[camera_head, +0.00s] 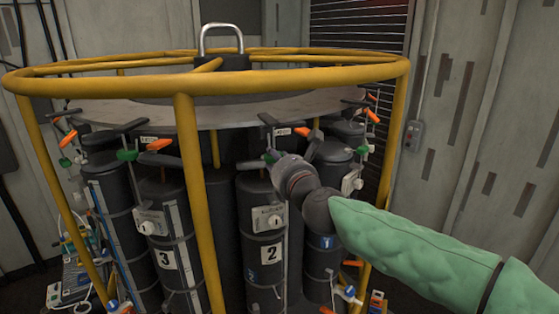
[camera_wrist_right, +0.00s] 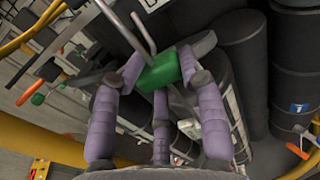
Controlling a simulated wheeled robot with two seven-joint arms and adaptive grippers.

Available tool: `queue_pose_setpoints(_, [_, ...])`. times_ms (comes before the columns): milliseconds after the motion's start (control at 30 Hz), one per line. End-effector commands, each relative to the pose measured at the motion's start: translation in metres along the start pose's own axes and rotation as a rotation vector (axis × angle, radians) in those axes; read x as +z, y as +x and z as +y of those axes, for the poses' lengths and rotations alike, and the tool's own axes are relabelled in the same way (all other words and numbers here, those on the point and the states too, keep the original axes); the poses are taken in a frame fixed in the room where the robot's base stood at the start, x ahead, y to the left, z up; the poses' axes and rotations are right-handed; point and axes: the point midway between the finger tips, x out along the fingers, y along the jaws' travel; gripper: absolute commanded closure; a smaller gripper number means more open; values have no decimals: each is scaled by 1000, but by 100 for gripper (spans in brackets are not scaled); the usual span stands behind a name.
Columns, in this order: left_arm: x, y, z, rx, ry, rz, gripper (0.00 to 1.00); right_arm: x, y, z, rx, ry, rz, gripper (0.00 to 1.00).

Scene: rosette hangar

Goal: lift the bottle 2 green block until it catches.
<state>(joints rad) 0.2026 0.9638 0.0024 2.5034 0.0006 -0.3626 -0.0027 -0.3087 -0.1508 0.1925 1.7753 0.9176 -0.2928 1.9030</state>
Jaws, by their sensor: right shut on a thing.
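Bottle 2 (camera_head: 262,275) is a dark cylinder with a white "2" label, standing in the yellow-railed rosette. A grey rod or bar runs past the block. My left gripper is not in view.
A yellow ring rail (camera_head: 290,82) and upright post (camera_head: 188,180) stand close by. Bottle 3 (camera_head: 172,280) is left, bottle 1 (camera_head: 325,262) right. An orange handle (camera_head: 316,134) and another green block (camera_head: 127,155) are near. Free floor lies outside the frame.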

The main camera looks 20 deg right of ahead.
Motion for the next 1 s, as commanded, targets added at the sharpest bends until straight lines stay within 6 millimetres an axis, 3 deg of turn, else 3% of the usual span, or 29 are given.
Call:
queue_pose_setpoints(33, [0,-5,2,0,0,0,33,36,-7,-7,-9,10,-54,100])
queue_pose_setpoints(300, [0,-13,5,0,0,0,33,46,-8,-7,-9,10,-54,100])
queue_pose_setpoints(833, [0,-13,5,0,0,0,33,47,-8,-7,-9,9,-54,100])
queue_pose_setpoints(867, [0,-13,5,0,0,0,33,47,-8,-7,-9,9,-54,57])
queue_pose_setpoints(933, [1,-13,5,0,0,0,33,46,-7,-6,-8,10,-52,37])
queue_pose_setpoints(1000, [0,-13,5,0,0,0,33,44,-7,-6,-8,9,-50,33])
